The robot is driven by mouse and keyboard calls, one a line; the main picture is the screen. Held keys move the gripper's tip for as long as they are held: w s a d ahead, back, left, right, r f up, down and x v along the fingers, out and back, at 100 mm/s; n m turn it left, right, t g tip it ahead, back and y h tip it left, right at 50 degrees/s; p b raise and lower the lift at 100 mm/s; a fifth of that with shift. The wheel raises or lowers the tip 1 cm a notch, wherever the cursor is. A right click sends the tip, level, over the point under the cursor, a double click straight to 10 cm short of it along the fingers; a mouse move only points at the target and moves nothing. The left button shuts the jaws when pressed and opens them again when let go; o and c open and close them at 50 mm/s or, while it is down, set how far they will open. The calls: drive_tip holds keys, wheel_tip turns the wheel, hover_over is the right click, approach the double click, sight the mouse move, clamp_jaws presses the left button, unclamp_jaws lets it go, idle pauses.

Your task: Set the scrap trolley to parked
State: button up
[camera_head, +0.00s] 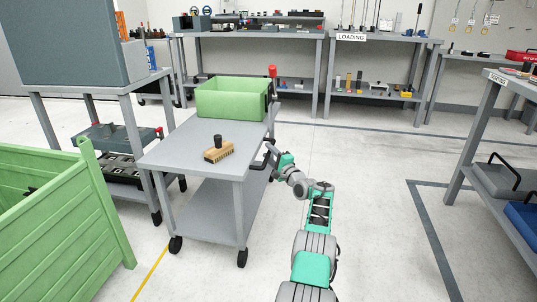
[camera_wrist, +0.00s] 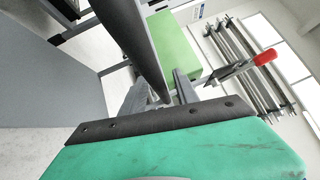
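The scrap trolley is most likely the grey two-shelf cart (camera_head: 195,140) on castors in the middle left of the head view. A lever with a red knob (camera_head: 272,71) stands at its far right corner. The knob also shows in the wrist view (camera_wrist: 265,57), beyond my fingers. My gripper (camera_head: 266,158) is at the cart's right side, close to its edge. In the wrist view my gripper (camera_wrist: 160,92) has its fingers apart. A dark grey bar (camera_wrist: 135,40) runs down toward the gap between them. I cannot tell whether it touches either finger.
A green bin (camera_head: 232,98) and a wooden brush (camera_head: 218,151) sit on the cart's top. A large green crate (camera_head: 60,220) and a grey bench (camera_head: 95,85) stand to the left. Benches line the back and right. The floor right of my arm is clear.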

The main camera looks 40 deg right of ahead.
drive_tip(key=shift+s, duration=0.1)
drive_tip(key=shift+s+r+p, duration=0.1)
drive_tip(key=shift+s+p, duration=0.2)
drive_tip(key=shift+p, duration=0.25)
drive_tip(key=p+v, duration=0.3)
drive_tip(key=v, duration=0.4)
drive_tip(key=shift+p, duration=0.3)
drive_tip(key=shift+a+f, duration=0.15)
drive_tip(key=shift+f, duration=0.05)
